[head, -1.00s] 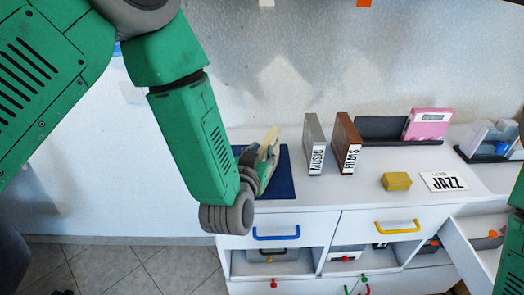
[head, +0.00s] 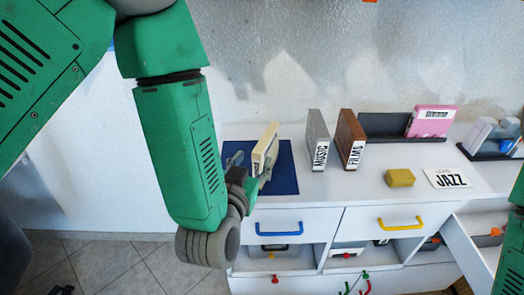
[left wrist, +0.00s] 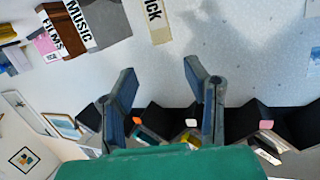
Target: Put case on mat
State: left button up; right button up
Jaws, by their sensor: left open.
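The cream case (head: 265,148) stands upright on the dark blue mat (head: 284,180), near its middle in the head view. It also shows in the left wrist view (left wrist: 157,22), with part of a printed label. My left gripper (head: 250,170) is open at the near side of the case, and its wrist hides the mat's front left part. In the left wrist view my left gripper (left wrist: 160,75) has its fingers spread wide, with the case beyond the tips and nothing between them. My right gripper is not in view.
A grey MUSIC case (head: 318,140) and a brown FILMS case (head: 350,140) stand right of the mat. A yellow block (head: 400,178) and a JAZZ card (head: 448,178) lie farther right. A pink case (head: 430,121) sits in a dark rack (head: 383,125). A drawer is open at lower right.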

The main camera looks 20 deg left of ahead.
pick_arm(q)
jog(key=s+a+f+g, duration=0.35)
jog(key=s+f, duration=0.25)
jog(key=f, duration=0.2)
jog(key=s+a+f+g, duration=0.35)
jog(key=s+f, duration=0.25)
jog(key=f, duration=0.2)
jog(key=s+a+f+g, duration=0.3)
jog(key=s+f+g, duration=0.1)
jog(key=s, duration=0.3)
jog(key=s+a+f+g, duration=0.4)
jog(key=s+f, duration=0.1)
jog(key=s, duration=0.3)
jog(key=shift+a+g, duration=0.25)
jog(key=shift+g, duration=0.05)
jog(key=shift+s, duration=0.1)
